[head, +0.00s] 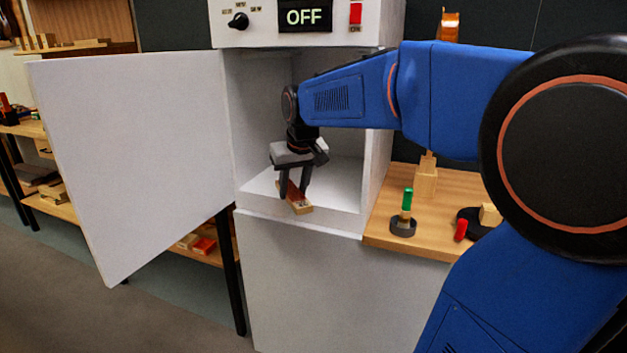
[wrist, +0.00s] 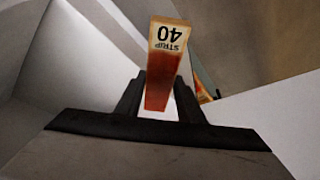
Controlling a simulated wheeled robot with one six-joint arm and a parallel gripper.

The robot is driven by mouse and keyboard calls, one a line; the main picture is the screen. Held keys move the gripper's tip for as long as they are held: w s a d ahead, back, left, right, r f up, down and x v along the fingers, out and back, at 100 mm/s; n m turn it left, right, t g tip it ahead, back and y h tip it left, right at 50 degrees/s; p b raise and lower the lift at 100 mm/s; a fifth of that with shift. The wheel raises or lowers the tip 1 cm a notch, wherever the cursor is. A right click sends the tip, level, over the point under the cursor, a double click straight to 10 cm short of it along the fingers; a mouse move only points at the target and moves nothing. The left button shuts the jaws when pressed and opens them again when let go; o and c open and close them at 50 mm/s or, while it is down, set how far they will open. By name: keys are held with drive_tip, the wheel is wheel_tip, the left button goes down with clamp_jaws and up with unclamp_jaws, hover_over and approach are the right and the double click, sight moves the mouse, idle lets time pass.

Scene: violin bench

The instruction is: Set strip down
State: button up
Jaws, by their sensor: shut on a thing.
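The strip (wrist: 164,75) is a narrow reddish-brown piece with a pale end lettered "STRIP 40", upside down in the wrist view. It also shows in the head view (head: 298,200), low in the opening of the white cabinet (head: 340,185). My gripper (head: 295,192) points down and is shut on the strip, with one finger on each side of it. The strip's pale end points toward the cabinet's front edge. I cannot tell whether the strip touches the cabinet floor.
The cabinet door (head: 135,150) stands wide open to the left. The panel above reads "OFF" (head: 306,17), beside a knob (head: 238,20) and a red switch (head: 355,13). A wooden bench (head: 385,238) at right holds a green-handled tool (head: 407,200) and a red-ended item (head: 460,230).

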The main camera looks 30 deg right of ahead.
drive_tip(key=w+d, duration=0.3)
drive_tip(key=d, duration=0.1)
drive_tip(key=w+d, duration=0.3)
drive_tip(key=d, duration=0.1)
drive_tip(key=w+d, duration=0.3)
drive_tip(key=d, duration=0.1)
drive_tip(key=shift+w, duration=0.25)
drive_tip(key=shift+f, duration=1.75)
drive_tip(key=shift+f, duration=0.15)
drive_tip(key=o, duration=1.2)
drive_tip(key=v, duration=0.6)
drive_tip(key=shift+d+r, duration=0.1)
drive_tip(key=shift+r, duration=0.15)
drive_tip(key=shift+s+r, duration=0.4)
drive_tip(key=shift+r, duration=0.2)
